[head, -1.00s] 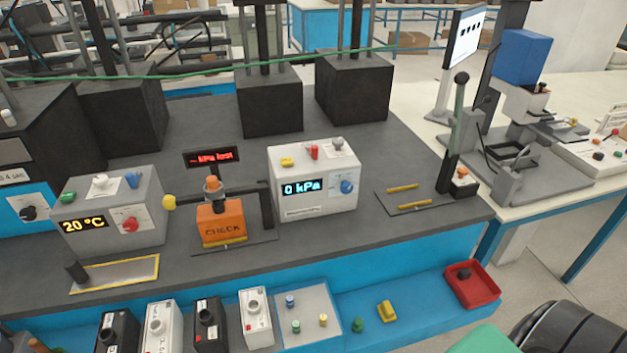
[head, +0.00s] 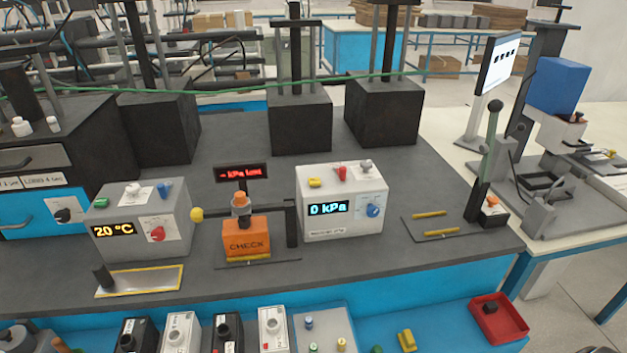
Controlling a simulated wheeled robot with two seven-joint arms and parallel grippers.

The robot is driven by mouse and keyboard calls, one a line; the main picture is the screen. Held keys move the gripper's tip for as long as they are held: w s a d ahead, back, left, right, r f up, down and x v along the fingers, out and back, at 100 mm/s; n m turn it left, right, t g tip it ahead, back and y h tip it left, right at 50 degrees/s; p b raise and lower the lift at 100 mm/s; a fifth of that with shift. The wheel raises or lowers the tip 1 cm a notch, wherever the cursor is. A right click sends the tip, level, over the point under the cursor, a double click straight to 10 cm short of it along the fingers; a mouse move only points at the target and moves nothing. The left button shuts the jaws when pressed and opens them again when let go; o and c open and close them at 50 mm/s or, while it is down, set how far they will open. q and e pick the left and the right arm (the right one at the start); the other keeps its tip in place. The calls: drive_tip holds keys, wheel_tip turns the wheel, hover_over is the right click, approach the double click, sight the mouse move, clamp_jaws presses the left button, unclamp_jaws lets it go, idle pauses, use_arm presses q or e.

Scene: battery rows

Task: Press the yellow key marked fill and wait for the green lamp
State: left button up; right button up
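A white box (head: 341,228) with a lit display reading 0 kPa (head: 328,209) stands on the dark bench. On its top are a yellow key (head: 314,183), a red key (head: 342,173) and a grey knob (head: 366,167); a blue dial (head: 373,211) is on its front. The key's marking is too small to read. No lit green lamp is visible on this box. Neither of my grippers is in view.
An orange CHECK block (head: 246,238) under a red display (head: 241,173) stands between the boxes, with a yellow-knobbed lever (head: 197,215). A tall lever (head: 488,150) stands right. A red tray (head: 499,320) and several small cases line the blue front shelf.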

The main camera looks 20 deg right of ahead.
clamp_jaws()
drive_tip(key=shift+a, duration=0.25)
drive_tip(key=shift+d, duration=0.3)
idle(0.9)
